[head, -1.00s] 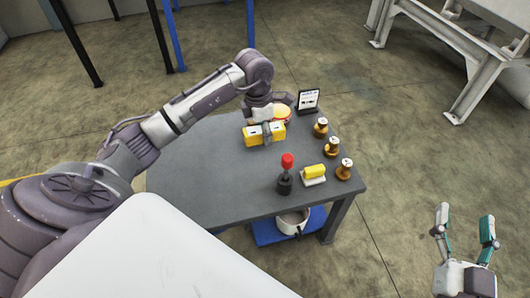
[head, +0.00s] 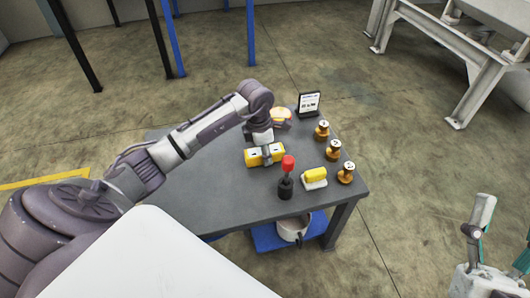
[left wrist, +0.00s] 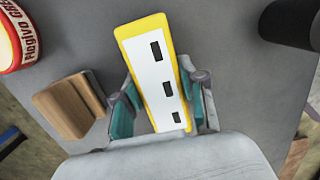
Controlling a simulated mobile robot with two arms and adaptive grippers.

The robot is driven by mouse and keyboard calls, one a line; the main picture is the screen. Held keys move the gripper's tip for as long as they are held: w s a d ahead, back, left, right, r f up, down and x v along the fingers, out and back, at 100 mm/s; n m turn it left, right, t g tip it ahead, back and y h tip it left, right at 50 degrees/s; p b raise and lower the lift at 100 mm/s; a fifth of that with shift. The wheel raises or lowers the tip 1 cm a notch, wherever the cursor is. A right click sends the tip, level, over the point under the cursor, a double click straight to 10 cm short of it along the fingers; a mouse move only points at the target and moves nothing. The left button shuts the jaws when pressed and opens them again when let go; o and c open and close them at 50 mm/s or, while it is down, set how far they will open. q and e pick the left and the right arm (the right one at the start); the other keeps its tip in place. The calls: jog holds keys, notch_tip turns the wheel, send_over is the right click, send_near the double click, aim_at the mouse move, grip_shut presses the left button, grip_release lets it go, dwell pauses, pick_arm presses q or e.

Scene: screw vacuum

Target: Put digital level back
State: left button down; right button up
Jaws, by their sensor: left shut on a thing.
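The digital level (head: 250,159) is a yellow bar with a white face. My left gripper (head: 265,151) is shut around it from above, over the table. In the left wrist view the level (left wrist: 157,75) lies between the two teal-padded fingers of my left gripper (left wrist: 158,108), its white face with dark slots toward the camera. I cannot tell whether it touches the table top. My right gripper (head: 502,238) is open and empty at the right edge of the head view, away from the table, partly cut off.
The grey table (head: 200,185) holds a red-topped black tool (head: 286,180), a yellow block on a white base (head: 314,178), several brass knobs (head: 332,150), a sign (head: 309,104) and a can (left wrist: 6,38). A wooden block (left wrist: 66,106) lies beside the gripper. The table's left part is clear.

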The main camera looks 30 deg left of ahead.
aim_at(260, 151)
pick_arm(q)
jog(key=shift+f, duration=0.1)
pick_arm(e)
jog(key=shift+s+r+y, duration=0.15)
jog(key=shift+y, duration=0.15)
pick_arm(q)
jog(key=c, duration=0.7)
grip_release()
jog(key=shift+o, duration=0.2)
jog(key=shift+r, duration=0.3)
jog(key=r, duration=0.1)
jog(key=r+p, duration=0.1)
jog(key=r, duration=0.1)
jog(key=r+p, duration=0.1)
jog(key=r, duration=0.1)
jog(key=shift+s+a, duration=0.2)
jog(key=shift+a, duration=0.05)
notch_tip(260, 151, up, 7)
jog(key=p, duration=0.2)
jog(key=shift+s+a+f, duration=0.2)
jog(key=shift+s+a, duration=0.05)
jog(key=shift+s, duration=0.1)
pick_arm(e)
jog(key=w+d+f+g+h, duration=0.1)
jog(key=w+f+g+h, duration=0.2)
jog(key=f+g, duration=0.7)
jog(key=shift+w+f+h, duration=0.4)
jog(key=shift+w+f, duration=0.1)
jog(key=shift+f, duration=1.9)
